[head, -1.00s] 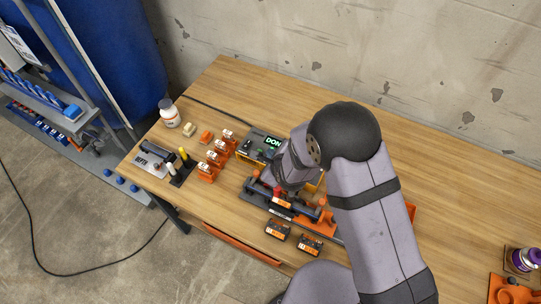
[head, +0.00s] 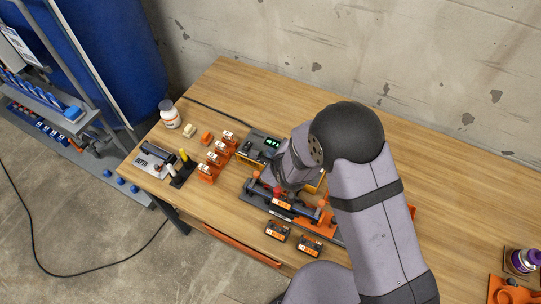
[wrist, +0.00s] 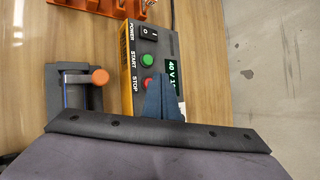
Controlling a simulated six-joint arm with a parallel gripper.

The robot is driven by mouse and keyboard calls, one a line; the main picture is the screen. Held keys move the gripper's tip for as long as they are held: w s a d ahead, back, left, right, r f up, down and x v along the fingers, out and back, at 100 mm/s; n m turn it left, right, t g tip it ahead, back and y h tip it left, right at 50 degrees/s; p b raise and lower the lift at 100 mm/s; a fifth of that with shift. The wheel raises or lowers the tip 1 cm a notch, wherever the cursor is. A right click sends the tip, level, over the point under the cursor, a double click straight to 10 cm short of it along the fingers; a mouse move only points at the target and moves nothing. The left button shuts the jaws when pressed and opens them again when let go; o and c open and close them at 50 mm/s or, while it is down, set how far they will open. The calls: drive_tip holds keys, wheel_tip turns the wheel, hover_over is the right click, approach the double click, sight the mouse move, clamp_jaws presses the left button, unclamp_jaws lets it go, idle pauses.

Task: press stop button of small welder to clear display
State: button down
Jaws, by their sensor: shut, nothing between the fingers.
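The small welder (head: 262,145) stands on the table, partly hidden behind my arm in the head view. In the wrist view its panel (wrist: 137,70) shows a POWER rocker switch (wrist: 149,33), a green START button (wrist: 148,60) and a red STOP button (wrist: 148,84). Its display (wrist: 173,73) is lit and reads "40 V 1", the rest cut off by my gripper. My gripper (wrist: 160,79) is shut and empty, its fingertips right beside the STOP button, partly overlapping it. I cannot tell if they touch it.
An orange-knobbed clamp fixture (wrist: 98,76) lies next to the welder. Several orange fittings (head: 214,158) stand left of it, with a white bottle (head: 169,114) beyond. Two orange-and-black blocks (head: 278,231) lie near the front edge. The table's back right is clear.

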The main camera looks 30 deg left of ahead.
drive_tip(key=shift+r, duration=0.3)
drive_tip(key=shift+r+p, duration=1.5)
drive_tip(key=shift+r, duration=0.95)
drive_tip(key=d+r+n+g+h, duration=0.1)
drive_tip(key=d+r+n+h, duration=0.2)
drive_tip(key=d, duration=0.7)
drive_tip(key=d+r+n+g+h, duration=0.1)
drive_tip(key=d+r+n, duration=0.2)
drive_tip(key=d+n, duration=0.55)
drive_tip(key=s+d+r+n+g+h, duration=0.1)
drive_tip(key=s+d+r+n+g, duration=0.1)
drive_tip(key=s+d, duration=0.5)
drive_tip(key=s+d+r+n+g+h, duration=0.1)
drive_tip(key=s+d+n, duration=0.4)
drive_tip(key=d, duration=0.8)
drive_tip(key=s+r+g, duration=0.1)
drive_tip(key=s, duration=0.1)
drive_tip(key=shift+s+d+r+g, duration=0.3)
drive_tip(key=shift+s+r+g, duration=0.1)
